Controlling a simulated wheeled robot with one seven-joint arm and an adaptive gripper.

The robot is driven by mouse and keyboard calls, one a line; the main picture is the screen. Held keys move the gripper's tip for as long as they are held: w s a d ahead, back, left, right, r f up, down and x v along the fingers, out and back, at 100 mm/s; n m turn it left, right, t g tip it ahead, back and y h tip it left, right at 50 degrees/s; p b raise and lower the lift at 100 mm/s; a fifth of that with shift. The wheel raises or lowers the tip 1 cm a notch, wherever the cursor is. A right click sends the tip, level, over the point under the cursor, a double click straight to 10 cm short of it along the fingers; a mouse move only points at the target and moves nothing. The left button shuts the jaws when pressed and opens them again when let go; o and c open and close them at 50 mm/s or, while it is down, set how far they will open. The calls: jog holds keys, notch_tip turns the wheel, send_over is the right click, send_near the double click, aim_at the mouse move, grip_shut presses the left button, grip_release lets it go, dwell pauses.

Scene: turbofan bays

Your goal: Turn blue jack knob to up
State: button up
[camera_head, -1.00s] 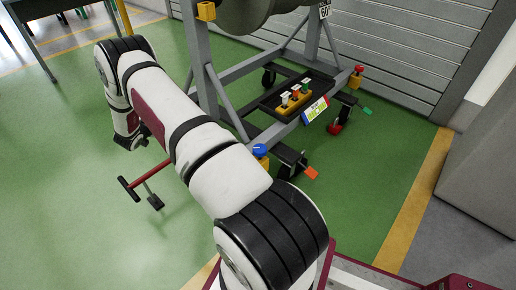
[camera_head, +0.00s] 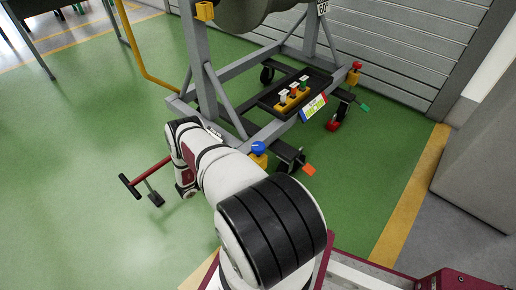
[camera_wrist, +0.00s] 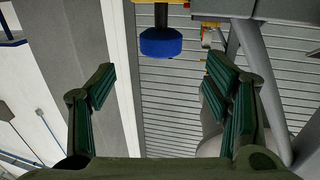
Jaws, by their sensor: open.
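The blue jack knob (camera_head: 258,148) sits on top of a yellow jack body (camera_head: 258,161) at the near corner of the grey stand, just right of my arm in the head view. In the wrist view the blue knob (camera_wrist: 161,43) appears upside down at upper centre, below a shaft and yellow body. My gripper (camera_wrist: 160,72) is open and empty, with its green-padded fingers apart. The knob shows beyond the fingertips and above the gap between them, apart from both.
The grey stand frame (camera_head: 217,82) has a caster and an orange tab (camera_head: 309,169) near the knob. A red tow handle (camera_head: 150,172) juts out left. Green floor is clear at left.

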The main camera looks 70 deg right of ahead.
aim_at(253, 151)
jog(key=b+x, duration=0.1)
jog(key=x, duration=0.9)
jog(key=shift+s+d, duration=0.15)
jog(key=shift+d, duration=0.25)
jog(key=c, duration=1.2)
